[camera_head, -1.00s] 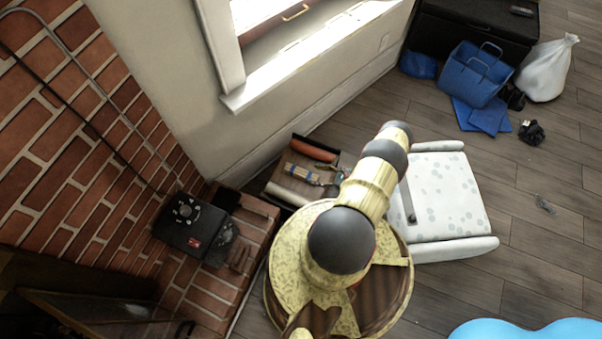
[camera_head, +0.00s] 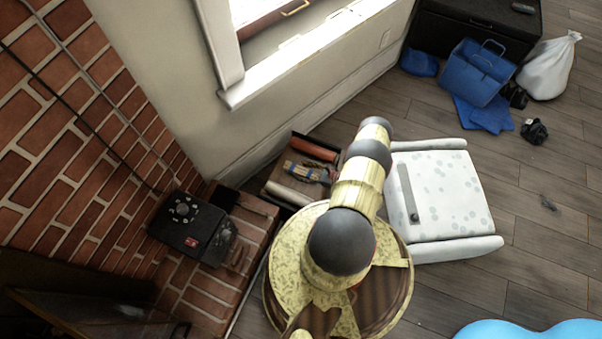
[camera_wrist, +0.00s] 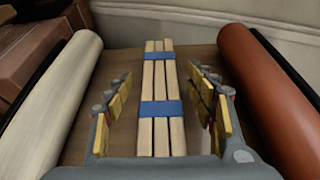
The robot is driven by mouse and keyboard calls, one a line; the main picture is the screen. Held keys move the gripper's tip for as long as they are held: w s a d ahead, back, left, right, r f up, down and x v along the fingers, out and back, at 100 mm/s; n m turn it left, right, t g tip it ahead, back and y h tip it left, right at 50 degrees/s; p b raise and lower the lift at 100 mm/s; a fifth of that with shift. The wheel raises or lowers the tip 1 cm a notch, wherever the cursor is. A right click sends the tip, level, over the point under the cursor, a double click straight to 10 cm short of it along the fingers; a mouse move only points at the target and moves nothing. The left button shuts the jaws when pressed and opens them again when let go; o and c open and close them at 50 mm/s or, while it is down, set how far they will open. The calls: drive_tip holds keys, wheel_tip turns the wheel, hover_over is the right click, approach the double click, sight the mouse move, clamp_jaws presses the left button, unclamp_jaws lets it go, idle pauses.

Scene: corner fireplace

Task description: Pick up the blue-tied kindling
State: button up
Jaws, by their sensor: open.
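The blue-tied kindling (camera_wrist: 160,75) is a bundle of pale sticks with two blue bands. In the wrist view it lies lengthwise between the fingers of my gripper (camera_wrist: 163,108), which is open with a gap on each side of the bundle. In the head view the kindling (camera_head: 298,171) lies in a dark tray (camera_head: 268,187) by the wall. My gripper there is partly hidden by my arm, close to the kindling's right end.
A pale roll (camera_wrist: 52,95) lies left of the kindling and a red-brown roll (camera_wrist: 262,95) right of it, both close to my fingers. A white spotted chair (camera_head: 446,195) stands right of my arm. A brick hearth (camera_head: 215,285) is at left.

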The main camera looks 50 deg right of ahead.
drive_tip(key=shift+c, duration=0.8)
drive_tip(key=c, duration=1.1)
drive_tip(key=shift+r, duration=0.15)
drive_tip(key=shift+c, duration=0.4)
